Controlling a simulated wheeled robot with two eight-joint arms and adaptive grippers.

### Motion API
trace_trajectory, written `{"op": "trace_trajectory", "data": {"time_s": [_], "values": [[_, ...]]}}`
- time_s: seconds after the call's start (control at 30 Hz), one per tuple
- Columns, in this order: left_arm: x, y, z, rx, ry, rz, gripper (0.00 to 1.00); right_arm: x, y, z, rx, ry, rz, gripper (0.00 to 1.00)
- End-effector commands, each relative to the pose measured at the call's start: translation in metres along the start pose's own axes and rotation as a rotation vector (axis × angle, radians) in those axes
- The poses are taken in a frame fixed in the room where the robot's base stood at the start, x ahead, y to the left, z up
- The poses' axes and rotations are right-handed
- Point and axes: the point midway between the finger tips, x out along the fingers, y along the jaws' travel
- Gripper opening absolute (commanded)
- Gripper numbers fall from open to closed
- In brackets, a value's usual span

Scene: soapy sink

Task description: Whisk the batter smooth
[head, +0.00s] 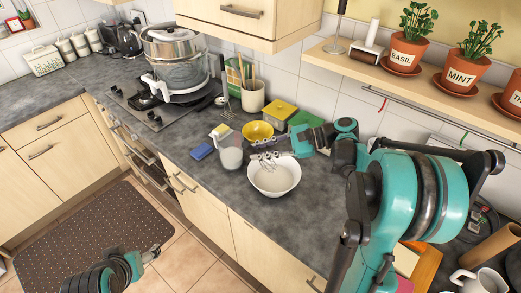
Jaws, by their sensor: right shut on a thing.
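A white bowl (274,190) with pale batter (276,178) stands on the grey counter near its front edge. My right gripper (268,155) is over the back left rim of the bowl, pointing down. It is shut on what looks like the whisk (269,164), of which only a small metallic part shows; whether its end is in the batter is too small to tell. My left gripper (151,253) hangs low over the floor at the lower left, far from the bowl. Whether it is open or shut does not show.
A measuring jug (230,158) stands left of the bowl, with a blue sponge (202,151) beyond it. A yellow bowl (258,130) and a utensil pot (252,98) stand behind. Potted herbs (407,48) line the shelf. The counter (225,190) front-left of the bowl is clear.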

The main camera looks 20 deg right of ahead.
Motion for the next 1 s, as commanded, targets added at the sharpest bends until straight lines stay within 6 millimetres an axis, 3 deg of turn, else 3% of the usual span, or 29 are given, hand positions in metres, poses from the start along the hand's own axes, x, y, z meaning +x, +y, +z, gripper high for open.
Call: {"op": "trace_trajectory", "data": {"time_s": [0.27, 0.73, 1.0], "values": [[-0.001, 0.0, -0.001, 0.0, 0.0, 0.0, 0.69, -0.001, -0.001, 0.002, 0.0, 0.0, 0.0, 0.0], [-0.029, 0.0, -0.021, 0.0, 0.0, 0.0, 0.69, -0.014, -0.018, 0.041, 0.0, 0.0, 0.0, 0.0], [-0.029, 0.0, -0.021, 0.0, 0.0, 0.0, 0.69, -0.015, -0.019, 0.044, 0.0, 0.0, 0.0, 0.0]]}}
